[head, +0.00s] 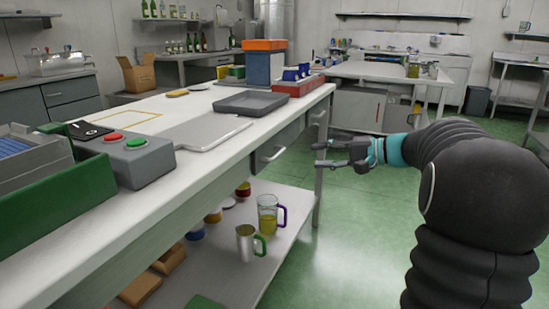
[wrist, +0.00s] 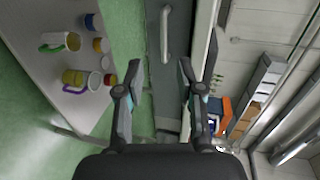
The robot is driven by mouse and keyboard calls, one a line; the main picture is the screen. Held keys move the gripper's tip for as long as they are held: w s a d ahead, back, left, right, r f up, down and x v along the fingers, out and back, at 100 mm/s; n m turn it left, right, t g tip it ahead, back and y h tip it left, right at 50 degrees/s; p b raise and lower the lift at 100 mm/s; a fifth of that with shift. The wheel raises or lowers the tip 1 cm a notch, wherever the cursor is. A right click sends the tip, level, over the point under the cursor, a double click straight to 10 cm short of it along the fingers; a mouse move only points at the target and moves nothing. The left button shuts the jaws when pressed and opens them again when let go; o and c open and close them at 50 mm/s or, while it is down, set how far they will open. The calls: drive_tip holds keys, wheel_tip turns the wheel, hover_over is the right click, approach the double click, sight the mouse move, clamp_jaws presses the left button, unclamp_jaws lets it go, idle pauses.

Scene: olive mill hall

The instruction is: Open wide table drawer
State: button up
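The long white worktable has a grey drawer front (head: 283,141) under its top, with a pale bar handle (head: 271,157); the drawer looks shut. A second handle (head: 318,117) sits farther along the same side. My gripper (head: 319,154) is off the table's side, to the right of the nearer handle and apart from it. In the wrist view my gripper (wrist: 158,72) is open with nothing between its fingers. A bar handle (wrist: 164,32) on a grey front (wrist: 160,75) lies ahead of the fingertips there.
A grey tray (head: 250,102) and a button box (head: 138,160) stand on the tabletop. The green floor (head: 350,240) beside the table is clear.

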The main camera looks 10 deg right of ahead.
sight(280, 154)
drive_tip(key=x, duration=0.9)
drive_tip(key=w+x, duration=0.1)
drive_tip(key=x, duration=0.3)
drive_tip(key=shift+w+d+r+p, duration=0.2)
drive_tip(key=shift+d+p, duration=0.05)
drive_tip(key=shift+p, duration=0.15)
clamp_jaws()
